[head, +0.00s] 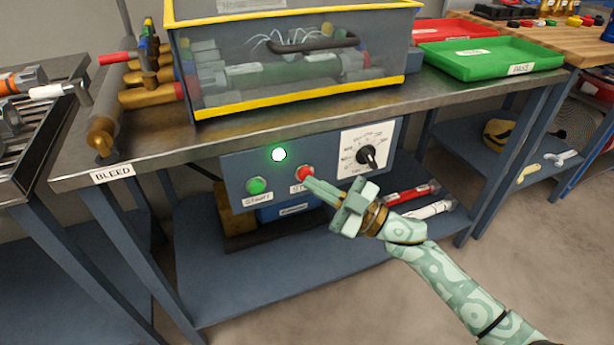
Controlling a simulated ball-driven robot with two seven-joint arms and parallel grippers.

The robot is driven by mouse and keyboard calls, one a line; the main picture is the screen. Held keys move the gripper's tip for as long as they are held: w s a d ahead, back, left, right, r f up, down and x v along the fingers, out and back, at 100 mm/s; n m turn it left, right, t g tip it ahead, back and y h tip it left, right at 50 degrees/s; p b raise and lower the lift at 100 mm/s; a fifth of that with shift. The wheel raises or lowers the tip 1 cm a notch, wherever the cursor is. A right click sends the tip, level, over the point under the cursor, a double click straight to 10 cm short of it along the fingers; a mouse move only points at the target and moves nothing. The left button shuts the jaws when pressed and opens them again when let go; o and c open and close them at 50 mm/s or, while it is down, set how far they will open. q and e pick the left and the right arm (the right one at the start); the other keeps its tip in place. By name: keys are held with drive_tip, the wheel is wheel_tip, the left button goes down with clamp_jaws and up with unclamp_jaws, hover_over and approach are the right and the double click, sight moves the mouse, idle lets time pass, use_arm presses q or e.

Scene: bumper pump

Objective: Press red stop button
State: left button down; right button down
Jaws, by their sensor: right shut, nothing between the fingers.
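The red stop button (304,173) sits on a blue-grey control panel (236,168) under the bench's front edge. My right gripper (309,182) comes in from the lower right, shut and empty. Its fingertips are at the lower edge of the red button and overlap it in the picture. I cannot tell whether they touch it. The fingers partly cover the label under the button. The green start button (256,186) is to the left, with its label below. A lamp (279,154) above and between the buttons glows green. My left gripper is not in view.
A black dial (367,155) on a white plate is right of the red button. A clear-sided case (285,75) with yellow edges stands on the metal bench (140,143). A green tray (490,57) is at the right. Red and white tubes lie on the lower shelf.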

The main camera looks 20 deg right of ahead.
drive_tip(key=shift+w, duration=0.3)
drive_tip(key=shift+s, duration=0.1)
idle(0.4)
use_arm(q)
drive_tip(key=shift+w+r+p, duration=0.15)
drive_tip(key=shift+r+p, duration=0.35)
use_arm(e)
drive_tip(key=shift+s, duration=0.85)
